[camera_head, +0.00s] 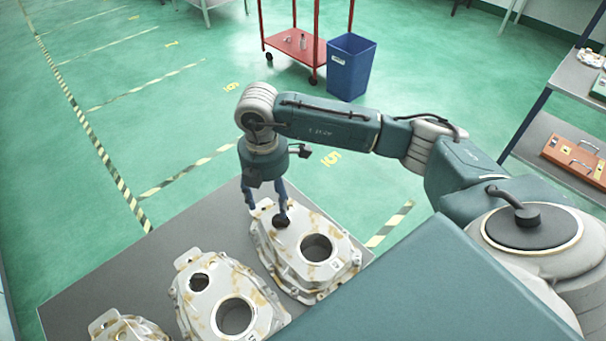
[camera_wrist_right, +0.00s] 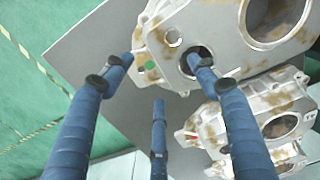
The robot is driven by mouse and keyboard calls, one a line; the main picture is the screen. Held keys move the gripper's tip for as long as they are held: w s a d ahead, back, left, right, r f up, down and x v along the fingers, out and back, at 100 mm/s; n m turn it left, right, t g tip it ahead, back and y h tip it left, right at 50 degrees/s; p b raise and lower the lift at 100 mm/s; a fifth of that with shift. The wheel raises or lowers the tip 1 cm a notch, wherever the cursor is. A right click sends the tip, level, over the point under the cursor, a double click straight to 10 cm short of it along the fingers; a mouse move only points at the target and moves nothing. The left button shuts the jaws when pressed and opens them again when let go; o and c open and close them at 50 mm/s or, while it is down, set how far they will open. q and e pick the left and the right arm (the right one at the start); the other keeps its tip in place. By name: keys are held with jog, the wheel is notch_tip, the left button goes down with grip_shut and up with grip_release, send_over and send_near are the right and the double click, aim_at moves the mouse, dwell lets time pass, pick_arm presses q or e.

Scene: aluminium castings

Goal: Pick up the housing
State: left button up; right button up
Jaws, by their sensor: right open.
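Three pale metal housings with brown stains and round openings are on a grey table. The rightmost housing (camera_head: 338,268) is under my right gripper (camera_head: 265,212). The middle housing (camera_head: 262,312) and the left housing (camera_head: 128,331), cut off by the picture edge, are to its left. Another tip is beside that housing's edge. My left gripper is not in view.
The grey table (camera_head: 100,270) has bare surface left of and behind the housings. A red cart (camera_head: 296,48) and a blue bin (camera_head: 350,68) stand beyond on the green floor. A shelf with an orange case (camera_head: 572,160) is at the right.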

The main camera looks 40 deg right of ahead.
aim_at(272, 210)
jog(key=shift+f, duration=0.3)
notch_tip(272, 210, down, 4)
jog(key=p, duration=0.2)
jog(key=shift+s+f+p, duration=0.15)
jog(key=shift+f+p, duration=0.05)
jog(key=shift+p, duration=0.15)
jog(key=shift+f, duration=0.25)
jog(key=shift+c, duration=1.3)
grip_shut()
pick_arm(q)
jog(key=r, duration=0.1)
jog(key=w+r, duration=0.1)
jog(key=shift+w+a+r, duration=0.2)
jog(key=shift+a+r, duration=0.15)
pick_arm(e)
jog(key=shift+r, duration=0.1)
